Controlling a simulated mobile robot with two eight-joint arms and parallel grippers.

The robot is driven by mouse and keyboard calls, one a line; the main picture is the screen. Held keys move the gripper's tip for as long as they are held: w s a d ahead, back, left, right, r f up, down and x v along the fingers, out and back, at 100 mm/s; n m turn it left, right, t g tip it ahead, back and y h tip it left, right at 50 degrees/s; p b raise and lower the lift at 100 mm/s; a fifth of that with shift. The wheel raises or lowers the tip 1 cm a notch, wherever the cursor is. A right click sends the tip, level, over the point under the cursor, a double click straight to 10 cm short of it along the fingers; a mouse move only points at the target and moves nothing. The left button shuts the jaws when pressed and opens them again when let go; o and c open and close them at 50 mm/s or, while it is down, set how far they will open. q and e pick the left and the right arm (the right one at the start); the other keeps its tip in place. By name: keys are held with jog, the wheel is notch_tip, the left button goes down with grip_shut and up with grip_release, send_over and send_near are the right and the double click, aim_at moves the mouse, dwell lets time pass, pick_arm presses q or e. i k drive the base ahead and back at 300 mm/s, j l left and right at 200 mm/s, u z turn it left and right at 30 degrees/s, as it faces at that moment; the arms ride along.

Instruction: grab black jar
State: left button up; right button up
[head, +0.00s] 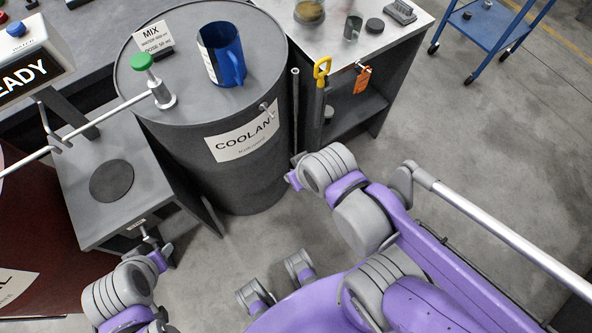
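A small dark jar or cup (353,28) stands on the light worktop at the top of the head view. It is the closest match to a black jar, though its exact colour is hard to tell. A flat black disc (375,25), like a lid, lies just right of it. My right gripper (296,170) is beside the lower right side of the coolant barrel, well below the worktop. My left gripper (150,240) is at the lower left, by the front of the small grey stand. Neither visibly touches the jar. The fingers of both are too small and hidden to read.
The grey coolant barrel (240,145) carries a blue jug (222,54), a MIX sign (154,36) and a green-topped tap (142,62). A glass vessel (309,12) stands left of the jar. A blue cart (490,30) is top right. Open floor lies at right.

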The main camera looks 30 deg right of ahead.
aim_at(353, 26)
jog(key=z, duration=1.6)
jog(key=i+l+u, duration=0.4)
jog(key=i+l, duration=0.45)
jog(key=i, duration=0.1)
jog(key=u, duration=0.05)
